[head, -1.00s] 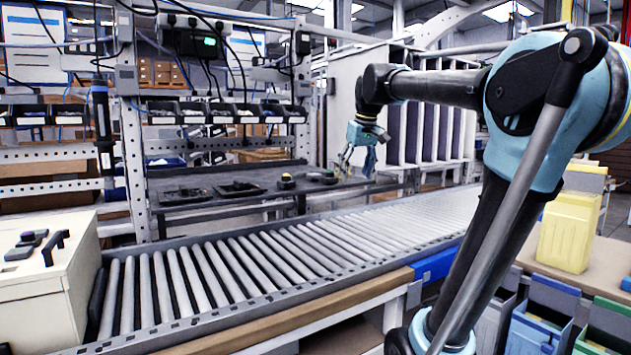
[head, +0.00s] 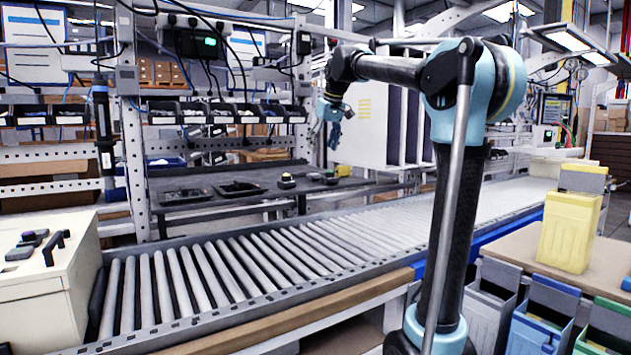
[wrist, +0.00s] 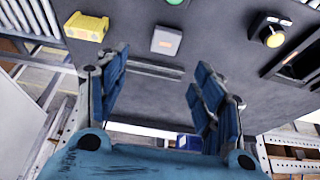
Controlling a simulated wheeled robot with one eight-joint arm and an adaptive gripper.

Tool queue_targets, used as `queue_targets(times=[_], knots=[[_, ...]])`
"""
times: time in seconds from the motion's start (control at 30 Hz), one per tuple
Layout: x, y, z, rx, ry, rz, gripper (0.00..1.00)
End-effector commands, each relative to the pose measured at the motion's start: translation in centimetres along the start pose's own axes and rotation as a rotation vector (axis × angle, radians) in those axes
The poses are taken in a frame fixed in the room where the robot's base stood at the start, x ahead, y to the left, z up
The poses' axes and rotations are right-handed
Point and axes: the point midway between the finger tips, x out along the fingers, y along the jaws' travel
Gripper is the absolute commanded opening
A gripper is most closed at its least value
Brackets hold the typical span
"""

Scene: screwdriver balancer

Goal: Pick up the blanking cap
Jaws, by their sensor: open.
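My gripper (head: 331,120) is open and empty, raised above the dark workbench (head: 355,187). Several small items lie on the bench beyond the fingertips: a yellow block (wrist: 86,28), a grey box with an orange label (wrist: 166,41), and a black box with a yellow round button (wrist: 269,32). I cannot tell which of these, if any, is the blanking cap.
Two black trays (head: 183,197) (head: 238,189) lie on the bench's left side. A button box (head: 286,181) sits right of them. A roller conveyor (head: 250,265) runs in front of the bench. Small bins (head: 180,113) hang on a rail above. A yellow container (head: 569,231) stands at right.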

Motion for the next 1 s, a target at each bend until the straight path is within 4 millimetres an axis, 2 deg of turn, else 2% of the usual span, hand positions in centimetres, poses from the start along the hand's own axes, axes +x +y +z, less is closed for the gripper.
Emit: queue_targets(times=[0.1, 0.3, 0.57, 0.8, 1.0], knots=[[2.2, 0.0, 0.0, 0.000, 0.000, 0.000, 0.62], [5.0, 0.0, 0.1, 0.000, 0.000, 0.000, 0.62], [6.6, -0.1, 0.1, -0.001, 0.000, 0.000, 0.62], [9.7, -0.7, 0.3, 0.000, 0.000, 0.000, 0.62], [11.1, -0.6, 0.4, 0.000, 0.000, 0.000, 0.62]])
